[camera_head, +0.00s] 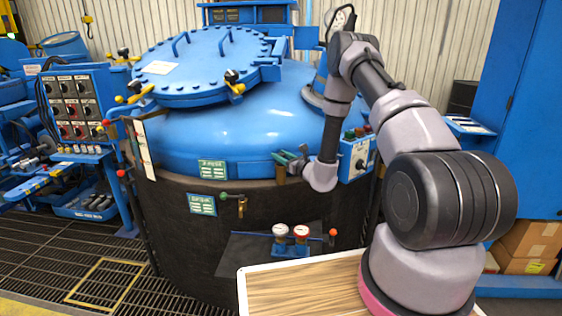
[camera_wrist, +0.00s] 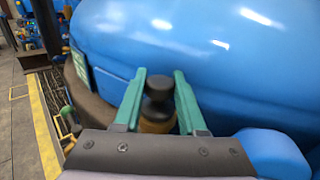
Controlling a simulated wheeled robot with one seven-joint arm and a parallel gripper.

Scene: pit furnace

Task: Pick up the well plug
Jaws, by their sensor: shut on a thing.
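The well plug has a dark round knob over a brass-coloured body. In the wrist view the plug (camera_wrist: 157,88) sits between the two green fingers of my gripper (camera_wrist: 160,74), which is shut on it. In the head view my gripper (camera_head: 291,160) is at the front lower edge of the blue furnace vessel (camera_head: 240,125). The brass part of the plug (camera_head: 280,175) shows small below the fingers there. I cannot tell whether the plug is seated or lifted.
A bolted blue lid (camera_head: 205,65) tops the vessel. Two gauges (camera_head: 291,235) and a small control box (camera_head: 357,157) are on the front. A wood-topped tray (camera_head: 300,290) is in the foreground. A switch panel (camera_head: 75,100) stands left. Grated floor (camera_head: 45,250) is open at left.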

